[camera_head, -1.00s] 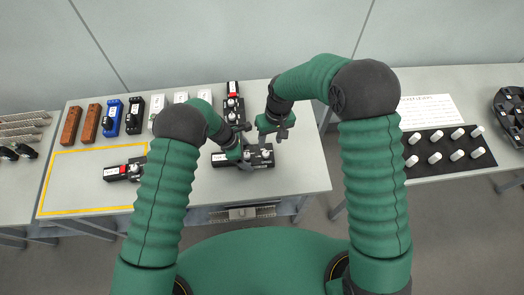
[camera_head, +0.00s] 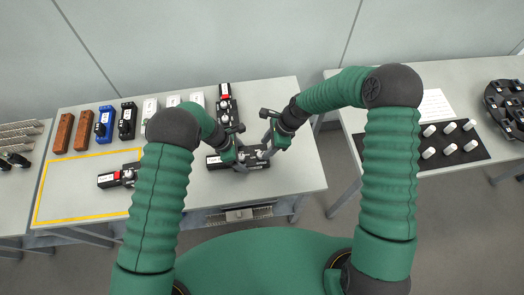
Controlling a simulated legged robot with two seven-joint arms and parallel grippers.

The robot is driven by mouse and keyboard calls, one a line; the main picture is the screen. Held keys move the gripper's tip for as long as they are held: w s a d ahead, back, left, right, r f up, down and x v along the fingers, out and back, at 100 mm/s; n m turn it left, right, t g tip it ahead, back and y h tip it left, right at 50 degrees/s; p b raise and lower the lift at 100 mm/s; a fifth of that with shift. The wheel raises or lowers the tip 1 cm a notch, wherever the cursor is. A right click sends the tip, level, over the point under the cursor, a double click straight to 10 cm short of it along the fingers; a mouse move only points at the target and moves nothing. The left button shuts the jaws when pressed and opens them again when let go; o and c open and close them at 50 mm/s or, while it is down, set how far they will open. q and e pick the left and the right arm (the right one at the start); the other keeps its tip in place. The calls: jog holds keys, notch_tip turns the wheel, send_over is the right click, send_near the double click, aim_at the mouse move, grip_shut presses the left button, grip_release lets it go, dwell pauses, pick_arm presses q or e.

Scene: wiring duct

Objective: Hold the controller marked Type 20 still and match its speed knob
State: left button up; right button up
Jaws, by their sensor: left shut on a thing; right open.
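A black controller (camera_head: 215,161) with a white label lies lengthwise on the middle table, under my grippers. Its label is too small to read. My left gripper (camera_head: 238,158) is shut on this controller and hides part of its top. My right gripper (camera_head: 268,146) is open at the controller's right end, close to a small light knob (camera_head: 262,154). I cannot tell whether its fingers touch the knob. Another black controller (camera_head: 225,98) with a red part stands behind, and a third (camera_head: 118,178) lies inside the yellow outline at left.
Brown, blue, black and white modules (camera_head: 105,123) line the table's back edge. A yellow outline (camera_head: 80,218) marks the left area. On the right table, a black mat (camera_head: 478,157) holds several white cylinders beside a white sheet (camera_head: 437,106). The front right of the middle table is clear.

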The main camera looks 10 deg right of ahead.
aim_at(261, 153)
jog(key=x, duration=0.4)
jog(key=shift+a+f, duration=0.15)
jog(key=shift+f, duration=0.2)
jog(key=shift+w, duration=0.1)
grip_shut()
